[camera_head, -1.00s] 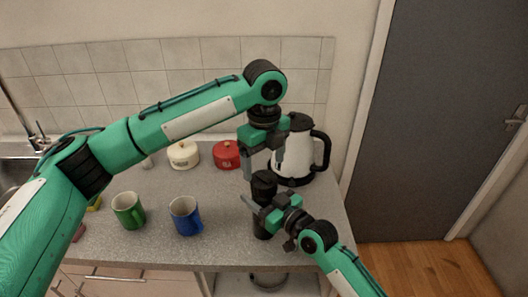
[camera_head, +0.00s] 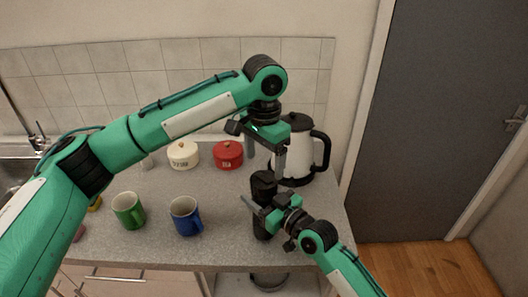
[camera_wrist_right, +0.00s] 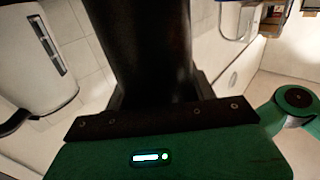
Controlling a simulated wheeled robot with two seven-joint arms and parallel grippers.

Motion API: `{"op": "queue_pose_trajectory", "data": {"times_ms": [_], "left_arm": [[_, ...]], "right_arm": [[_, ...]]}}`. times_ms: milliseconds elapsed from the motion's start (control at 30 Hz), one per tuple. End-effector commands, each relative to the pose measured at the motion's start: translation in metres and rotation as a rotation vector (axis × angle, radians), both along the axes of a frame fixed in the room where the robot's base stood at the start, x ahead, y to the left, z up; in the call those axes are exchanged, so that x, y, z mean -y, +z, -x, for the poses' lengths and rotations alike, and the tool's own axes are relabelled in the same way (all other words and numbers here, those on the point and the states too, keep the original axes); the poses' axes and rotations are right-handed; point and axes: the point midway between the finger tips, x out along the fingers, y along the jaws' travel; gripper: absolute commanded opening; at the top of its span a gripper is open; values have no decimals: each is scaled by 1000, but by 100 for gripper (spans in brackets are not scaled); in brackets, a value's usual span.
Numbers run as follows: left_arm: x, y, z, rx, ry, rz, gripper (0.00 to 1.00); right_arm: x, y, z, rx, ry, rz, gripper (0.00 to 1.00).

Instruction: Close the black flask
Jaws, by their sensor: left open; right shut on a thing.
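The black flask (camera_head: 263,186) stands upright near the counter's right front. Its black top shows, but I cannot tell a separate cap or how tightly it sits. My right gripper (camera_head: 258,211) is shut around the flask's body from the front right. In the right wrist view the dark flask (camera_wrist_right: 145,45) rises between the jaws of that gripper (camera_wrist_right: 155,100). My left gripper (camera_head: 266,157) hangs just above the flask's top, fingers pointing down, open and empty.
A white kettle (camera_head: 301,153) with a black handle stands close behind the flask. A red canister (camera_head: 228,155) and a cream canister (camera_head: 183,155) stand at the back. A blue mug (camera_head: 185,216) and a green mug (camera_head: 128,210) stand to the left. The counter between is clear.

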Motion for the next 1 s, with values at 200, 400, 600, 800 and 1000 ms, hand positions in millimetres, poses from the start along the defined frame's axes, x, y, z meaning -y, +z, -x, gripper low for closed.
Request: {"op": "queue_pose_trajectory", "data": {"times_ms": [200,400,600,800,1000], "left_arm": [[0,2,0,0,344,0,79],[0,4,0,1,662,-1,79],[0,6,0,2,980,-2,79],[0,8,0,2,1299,-2,79],[0,10,0,2,1617,-2,79]], "right_arm": [[0,0,0,0,0,0,0],[0,0,0,0,0,0,0],[0,0,0,0,0,0,0],[0,0,0,0,0,0,0],[0,0,0,0,0,0,0]]}}
